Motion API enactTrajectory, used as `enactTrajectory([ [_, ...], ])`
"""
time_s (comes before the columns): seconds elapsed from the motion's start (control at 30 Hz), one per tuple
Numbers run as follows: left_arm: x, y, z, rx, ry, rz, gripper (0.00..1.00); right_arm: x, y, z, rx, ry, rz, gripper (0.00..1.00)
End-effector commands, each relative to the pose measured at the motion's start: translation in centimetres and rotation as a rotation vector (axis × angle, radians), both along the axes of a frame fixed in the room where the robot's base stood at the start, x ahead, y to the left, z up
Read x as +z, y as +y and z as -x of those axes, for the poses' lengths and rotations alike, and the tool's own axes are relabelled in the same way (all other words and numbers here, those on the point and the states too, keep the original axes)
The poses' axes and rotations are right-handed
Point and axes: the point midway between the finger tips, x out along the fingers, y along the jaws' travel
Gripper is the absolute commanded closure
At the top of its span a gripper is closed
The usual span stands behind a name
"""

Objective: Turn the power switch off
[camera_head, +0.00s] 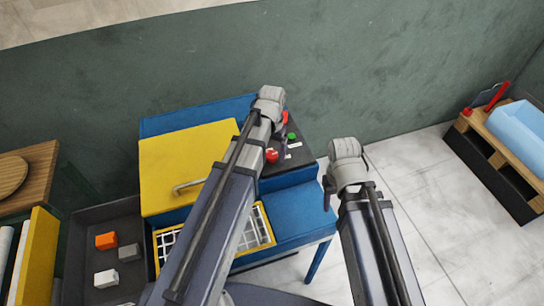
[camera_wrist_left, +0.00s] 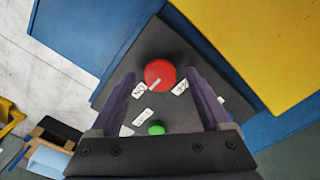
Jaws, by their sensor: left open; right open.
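The red round knob (camera_head: 271,156) sits on the black control panel of the blue press. In the left wrist view the red knob (camera_wrist_left: 158,71) has a white mark at its lower edge, towards the left label. White labels (camera_wrist_left: 180,87) lie beside it; their lettering is too small to read surely. My left gripper (camera_head: 282,148) is over the panel. In the left wrist view its open fingers (camera_wrist_left: 160,77) stand either side of the knob, with gaps; I cannot tell their height above the panel. My right gripper (camera_head: 327,188) is open and empty, right of the press.
A green button (camera_wrist_left: 156,128) is on the same panel, close to the knob. A yellow lid (camera_head: 175,160) with a handle covers the press's left part. A dark tray (camera_head: 85,225) with small blocks stands left. A wooden pallet (camera_head: 480,135) with a blue bin is far right. Floor between is clear.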

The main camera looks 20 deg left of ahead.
Motion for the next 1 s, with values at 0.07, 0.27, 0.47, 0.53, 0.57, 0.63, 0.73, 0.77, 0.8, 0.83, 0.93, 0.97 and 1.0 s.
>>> enactTrajectory([
  [0.07,-0.20,0.00,0.00,0.000,0.000,0.000,0.19,-0.20,0.00,0.00,0.000,0.000,0.000,0.50],
  [0.27,-0.09,0.00,0.00,0.000,0.000,0.000,0.19,-0.09,0.00,0.01,0.000,0.000,0.000,0.50],
  [0.47,-0.09,0.00,0.00,0.000,0.000,0.000,0.42,-0.09,0.00,0.01,0.000,0.000,0.000,0.50],
  [0.53,-0.10,0.00,0.00,0.000,0.000,0.000,0.49,-0.10,0.00,0.00,0.000,0.000,0.000,0.50],
  [0.57,-0.10,0.00,0.00,0.000,0.000,0.000,0.53,-0.10,0.00,0.00,0.000,0.000,0.000,0.50],
  [0.63,-0.10,0.00,0.00,0.000,0.000,0.000,0.61,-0.10,0.00,0.00,0.000,0.000,0.000,0.50],
  [0.73,-0.10,0.01,0.00,0.000,0.000,0.000,0.72,-0.10,0.00,0.00,0.000,0.000,0.000,0.50],
  [0.77,-0.10,0.01,0.00,0.000,0.000,0.000,0.75,-0.10,0.00,0.00,0.000,0.000,0.000,0.50],
  [0.8,-0.10,0.01,0.00,0.000,0.000,0.000,0.80,-0.10,0.00,0.00,0.000,0.000,0.000,0.50],
  [0.83,-0.10,0.01,0.00,0.000,0.000,0.000,0.83,-0.10,0.00,0.00,0.000,0.000,0.000,0.50],
  [0.93,-0.10,0.01,0.00,0.000,0.000,0.000,0.94,-0.10,0.00,0.00,0.000,0.000,0.000,0.50],
  [0.97,-0.10,0.01,0.00,0.000,0.000,0.000,0.98,-0.10,0.00,0.00,0.000,0.000,0.000,0.50],
  [1.0,-0.10,0.00,0.01,0.000,0.000,0.000,1.00,-0.10,0.00,0.00,0.000,0.000,0.000,0.50],
])
